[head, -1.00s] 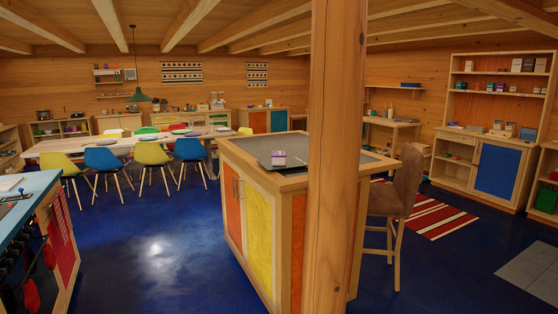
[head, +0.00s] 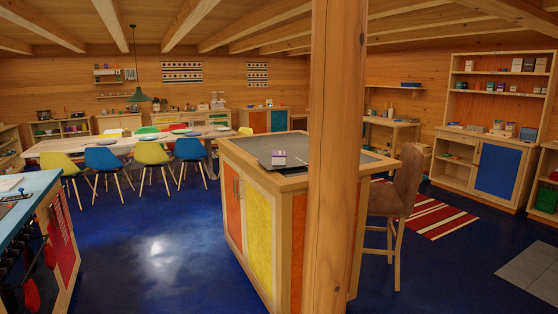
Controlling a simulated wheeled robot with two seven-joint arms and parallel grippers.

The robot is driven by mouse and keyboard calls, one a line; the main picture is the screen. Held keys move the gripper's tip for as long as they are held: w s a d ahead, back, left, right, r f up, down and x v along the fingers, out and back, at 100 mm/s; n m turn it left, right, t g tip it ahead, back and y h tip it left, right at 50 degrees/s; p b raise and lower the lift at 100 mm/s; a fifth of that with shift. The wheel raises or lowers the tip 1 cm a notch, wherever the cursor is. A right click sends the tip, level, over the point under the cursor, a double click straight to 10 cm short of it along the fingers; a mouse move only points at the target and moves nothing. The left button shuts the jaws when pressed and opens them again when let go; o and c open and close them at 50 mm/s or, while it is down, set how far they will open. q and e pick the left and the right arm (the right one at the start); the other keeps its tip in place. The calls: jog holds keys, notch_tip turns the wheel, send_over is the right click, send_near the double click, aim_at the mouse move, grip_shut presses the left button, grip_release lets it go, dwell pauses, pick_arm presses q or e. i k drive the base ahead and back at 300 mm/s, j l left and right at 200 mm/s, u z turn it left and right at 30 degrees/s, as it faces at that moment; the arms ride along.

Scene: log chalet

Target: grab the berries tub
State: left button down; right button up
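A small tub (head: 279,158), white with a purple band, stands on the grey top of the wooden island counter (head: 255,151). It is close to the wooden post, on the post's left side. I cannot read its label, so I cannot tell for sure that it is the berries tub. Neither of my grippers shows in the head view.
A thick wooden post (head: 334,200) rises in front of the island and hides part of it. A brown high chair (head: 398,195) stands at its right. A blue-topped counter (head: 35,205) is at the left. Blue floor (head: 150,250) is clear between them.

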aim_at(278, 156)
jog(key=z, duration=0.35)
jog(key=i+j+z, duration=0.85)
jog(key=i+j, duration=0.1)
jog(key=j, duration=0.1)
